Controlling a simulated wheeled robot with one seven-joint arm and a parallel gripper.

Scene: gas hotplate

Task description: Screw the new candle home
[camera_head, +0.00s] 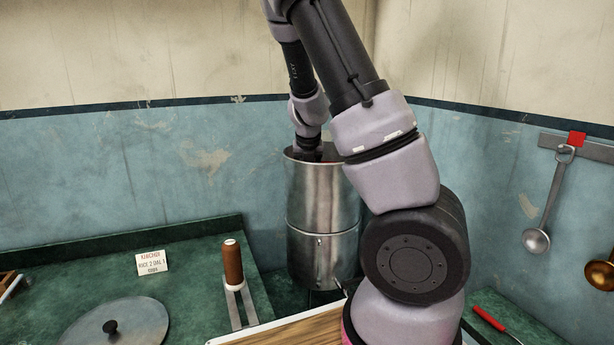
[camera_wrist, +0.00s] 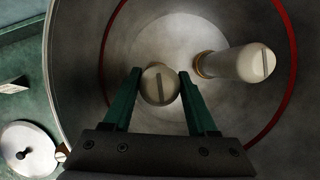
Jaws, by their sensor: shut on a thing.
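A tall steel filter vessel (camera_head: 323,208) stands in the corner, and my arm reaches down into its open top. In the wrist view I look into the vessel, past its wall (camera_wrist: 72,75). My gripper (camera_wrist: 158,82) has its green fingers shut on a white candle (camera_wrist: 158,86) with a slotted round top, seen nearly end-on. A second white candle (camera_wrist: 236,64) stands to the right on the vessel floor, with a brownish collar at its base. The held candle's lower end is hidden, so I cannot tell how it is seated. The head view hides my gripper inside the vessel.
A brown cylinder (camera_head: 233,264) stands on a pale forked stand left of the vessel. A round metal lid (camera_head: 112,323) lies on the green counter near a small sign (camera_head: 152,262). Ladles (camera_head: 545,215) hang on the right wall. The vessel wall closely surrounds my gripper.

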